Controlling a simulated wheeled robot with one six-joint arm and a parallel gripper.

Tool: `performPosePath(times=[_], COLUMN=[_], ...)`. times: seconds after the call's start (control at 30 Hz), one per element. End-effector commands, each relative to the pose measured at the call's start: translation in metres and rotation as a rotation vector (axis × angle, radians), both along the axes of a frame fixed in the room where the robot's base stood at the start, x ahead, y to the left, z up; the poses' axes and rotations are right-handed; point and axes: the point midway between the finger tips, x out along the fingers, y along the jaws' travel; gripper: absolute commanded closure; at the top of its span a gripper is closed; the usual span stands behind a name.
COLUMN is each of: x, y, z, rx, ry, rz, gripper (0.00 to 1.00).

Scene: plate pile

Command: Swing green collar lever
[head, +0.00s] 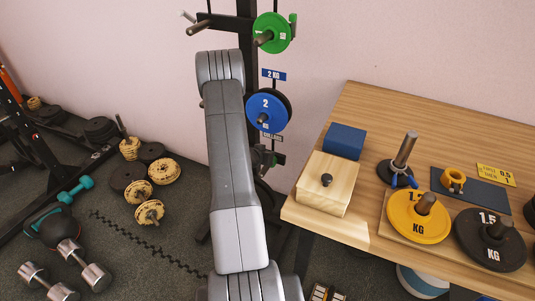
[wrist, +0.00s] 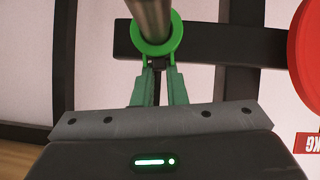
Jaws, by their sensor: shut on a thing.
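In the wrist view a green collar (wrist: 158,51) sits around a round metal bar (wrist: 151,13). Its short lever is at the ring's lower edge in the picture, between my fingertips and mostly covered by them. My gripper (wrist: 158,72) is shut on this lever, with one green finger on each side. My gripper and this collar cannot be made out in the head view, where my arm covers part of the rack.
In the wrist view a red plate (wrist: 308,60) is right of the collar, near a dark crossbar (wrist: 225,45). In the head view a green plate (head: 272,33) and blue plate (head: 266,111) hang on the rack. A wooden table (head: 380,130) with plates stands right.

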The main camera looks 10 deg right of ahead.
Motion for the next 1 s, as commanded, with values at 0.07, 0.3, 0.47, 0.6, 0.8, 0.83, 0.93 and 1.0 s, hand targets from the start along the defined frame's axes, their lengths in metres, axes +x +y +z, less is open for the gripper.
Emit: performPosePath(times=[0.07, 0.3, 0.47, 0.6, 0.8, 0.83, 0.93, 1.0], x=[0.0, 0.0, 0.0, -0.002, -0.022, -0.026, -0.042, -0.053], y=[0.0, 0.0, 0.0, 0.002, 0.018, 0.022, 0.035, 0.044], z=[-0.002, -0.002, -0.001, 0.001, 0.018, 0.022, 0.034, 0.043], rx=[0.001, 0.0, 0.0, 0.001, 0.0, 0.0, 0.0, 0.0], ry=[0.003, 0.002, 0.002, 0.001, 0.002, 0.0, 0.0, 0.0], rz=[0.0, 0.0, 0.0, 0.0, 0.004, 0.004, 0.004, 0.004], gripper=[1.0, 0.53, 0.53, 0.53, 0.53, 0.53, 0.53, 0.53])
